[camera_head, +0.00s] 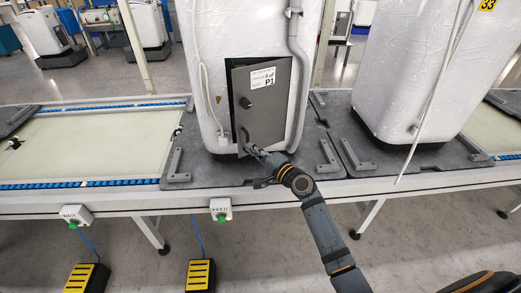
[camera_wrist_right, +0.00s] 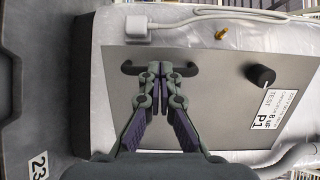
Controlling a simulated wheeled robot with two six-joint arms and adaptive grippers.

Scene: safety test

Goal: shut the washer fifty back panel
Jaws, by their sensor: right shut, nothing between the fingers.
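The washer (camera_head: 215,50) is white, plastic-wrapped, and stands on a dark pallet on the line. Its grey back panel (camera_head: 270,120) carries a white label with "P1", a black knob and a dark handle; dark gaps along its edge make it look slightly ajar. In the wrist view the panel (camera_wrist_right: 215,105) fills the middle, with the black handle (camera_wrist_right: 130,68) and knob (camera_wrist_right: 262,76). My right gripper (camera_head: 250,150) is at the panel's lower left; in the wrist view its shut fingertips (camera_wrist_right: 160,68) overlap the handle. Contact cannot be told. My left gripper is out of view.
A second wrapped washer (camera_head: 412,70) marked 33 stands to the right. A grey hose (camera_head: 298,70) runs down beside the panel. Grey brackets (camera_head: 175,165) rise from the pallet. Button boxes (camera_head: 221,209) and yellow pedals (camera_head: 200,276) are at the front.

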